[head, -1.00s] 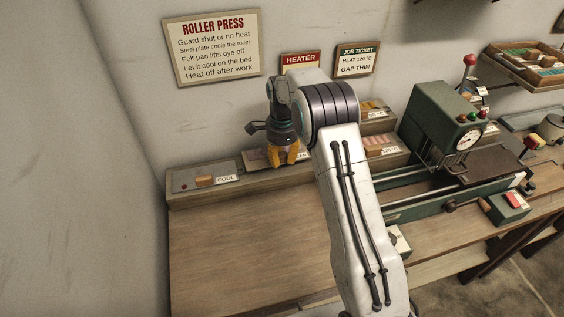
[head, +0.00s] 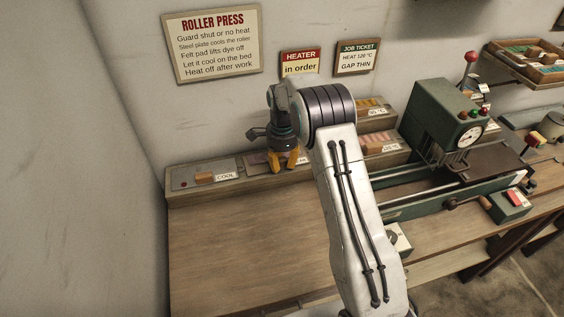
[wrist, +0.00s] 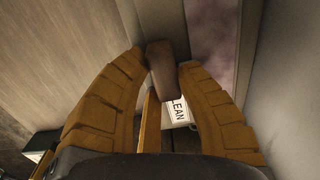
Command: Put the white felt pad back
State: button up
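My gripper (head: 286,166) points down over the middle section of the low wall-side rack, and its orange fingers also show in the wrist view (wrist: 166,70). The fingertips close on both sides of a small brown block (wrist: 168,72), which looks like a wooden handle. No white felt shows; any pad under the block is hidden. A CLEAN label (wrist: 179,109) is partly visible behind the block. The rack section beside it has a purple-stained surface (wrist: 208,35), also seen left of my gripper in the head view (head: 251,161).
The rack's COOL section (head: 186,181) holds another piece with a brown handle (head: 204,177). Stepped trays (head: 381,143) rise to the right behind my arm. The green roller press (head: 440,115) stands further right. The bench top (head: 235,240) in front is clear.

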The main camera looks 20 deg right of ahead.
jog(key=o, duration=0.4)
jog(key=shift+c, duration=0.2)
jog(key=shift+r, duration=0.1)
jog(key=s+r+n+t, duration=0.15)
jog(key=s+r, duration=0.25)
jog(key=r, duration=0.6)
jog(key=s+r+n+g, duration=0.1)
jog(key=s+r+n, duration=0.25)
jog(key=r, duration=0.65)
jog(key=s+f+n+t, duration=0.1)
jog(key=s+n+t, duration=0.2)
jog(key=s+n, duration=0.9)
jog(key=shift+s+b, duration=0.3)
jog(key=shift+s, duration=7.5)
